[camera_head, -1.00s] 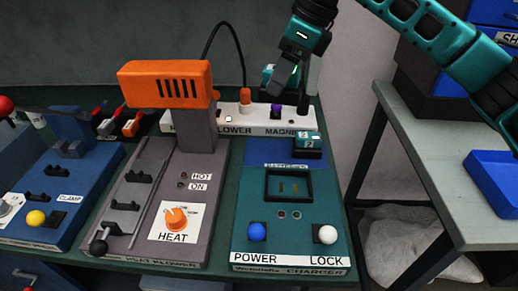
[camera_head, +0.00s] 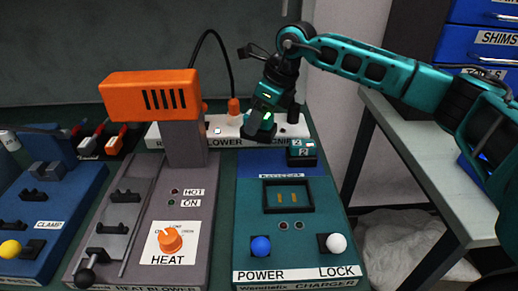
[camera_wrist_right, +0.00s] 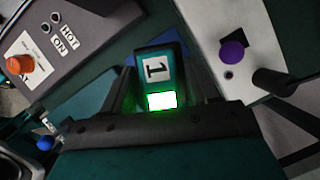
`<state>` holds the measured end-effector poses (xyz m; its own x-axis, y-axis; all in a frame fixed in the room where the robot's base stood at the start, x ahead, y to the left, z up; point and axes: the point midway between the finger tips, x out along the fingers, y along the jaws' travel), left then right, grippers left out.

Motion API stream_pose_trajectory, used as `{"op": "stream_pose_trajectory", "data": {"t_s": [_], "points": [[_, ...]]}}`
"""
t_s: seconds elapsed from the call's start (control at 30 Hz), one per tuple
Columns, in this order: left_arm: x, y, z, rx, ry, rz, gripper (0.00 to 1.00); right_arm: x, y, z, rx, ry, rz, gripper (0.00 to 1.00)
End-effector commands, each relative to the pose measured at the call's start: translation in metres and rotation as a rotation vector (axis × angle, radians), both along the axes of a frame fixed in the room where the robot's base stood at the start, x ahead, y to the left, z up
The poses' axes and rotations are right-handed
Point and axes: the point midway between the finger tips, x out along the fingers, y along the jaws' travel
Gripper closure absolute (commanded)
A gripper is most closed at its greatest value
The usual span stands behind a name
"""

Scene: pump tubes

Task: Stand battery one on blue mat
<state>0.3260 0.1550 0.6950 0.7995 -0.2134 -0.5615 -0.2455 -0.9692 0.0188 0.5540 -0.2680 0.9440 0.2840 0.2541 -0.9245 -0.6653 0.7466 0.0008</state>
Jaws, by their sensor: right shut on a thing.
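Battery one (camera_wrist_right: 155,70), a teal block with a white "1" label and a lit green panel, is between the fingers of my right gripper (camera_wrist_right: 160,100). In the head view my right gripper (camera_head: 258,128) is shut on it near the back of the charger, above the left part of the blue mat (camera_head: 258,163). Whether the battery touches the mat cannot be told. Battery two (camera_head: 301,152), dark teal with "2" labels, stands at the mat's right side. My left gripper is not in view.
The charger (camera_head: 250,225) with its empty-looking recess (camera_head: 288,195) lies in front of the mat. The orange heat blower (camera_head: 150,95) stands left. A white switch strip (camera_head: 220,140) with a purple knob (camera_wrist_right: 232,52) runs behind. The mat's left part looks bare.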

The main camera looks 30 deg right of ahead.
Motion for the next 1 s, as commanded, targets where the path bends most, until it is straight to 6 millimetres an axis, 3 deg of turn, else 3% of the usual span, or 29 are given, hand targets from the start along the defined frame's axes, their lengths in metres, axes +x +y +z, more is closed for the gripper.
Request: {"op": "stream_pose_trajectory", "data": {"t_s": [0.1, 0.27, 0.6, 1.0], "points": [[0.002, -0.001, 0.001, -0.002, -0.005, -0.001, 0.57, 0.0, 0.0, -0.019, 0.0, -0.001, 0.0, 0.85], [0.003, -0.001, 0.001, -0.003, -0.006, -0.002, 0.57, 0.001, 0.0, -0.03, 0.001, -0.003, -0.001, 0.85], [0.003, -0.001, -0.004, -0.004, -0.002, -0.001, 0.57, 0.001, 0.0, -0.081, 0.0, -0.003, -0.001, 0.85], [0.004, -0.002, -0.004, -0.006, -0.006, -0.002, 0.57, 0.001, 0.0, -0.087, 0.001, -0.003, -0.001, 0.85]]}}
